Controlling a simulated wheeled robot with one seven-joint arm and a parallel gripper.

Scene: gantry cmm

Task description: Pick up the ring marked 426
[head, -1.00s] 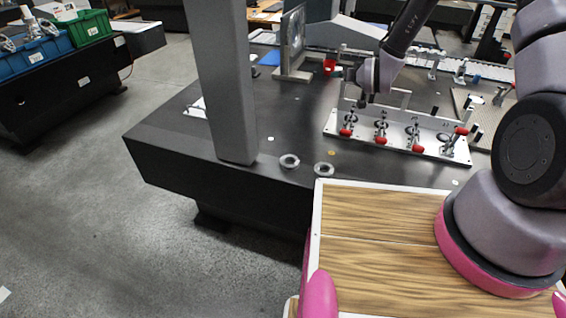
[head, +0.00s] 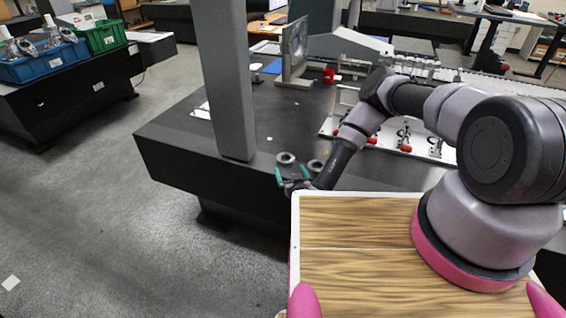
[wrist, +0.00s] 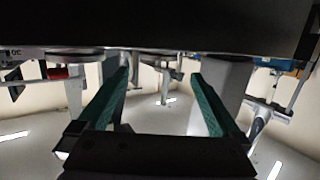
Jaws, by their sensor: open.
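Two grey metal rings lie flat near the front edge of the dark table: a left ring (head: 286,158) and a right ring (head: 316,166). I cannot read a marking on either, so I cannot tell which is 426. My gripper (head: 292,174), with teal fingers, is open and empty at the table's front edge, just in front of the rings. In the wrist view, which looks upside down, my gripper (wrist: 160,76) shows its fingers apart. One ring (wrist: 156,54) lies beyond the gap between them, and another ring (wrist: 80,56) lies left of the left finger.
A grey column (head: 222,90) rises from the table (head: 185,140) left of the rings. A white plate with red-tipped clamps (head: 404,148) stands behind my arm at the right. A red cup-like object (head: 328,76) is farther back. Blue (head: 42,65) and green (head: 103,38) bins are far left.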

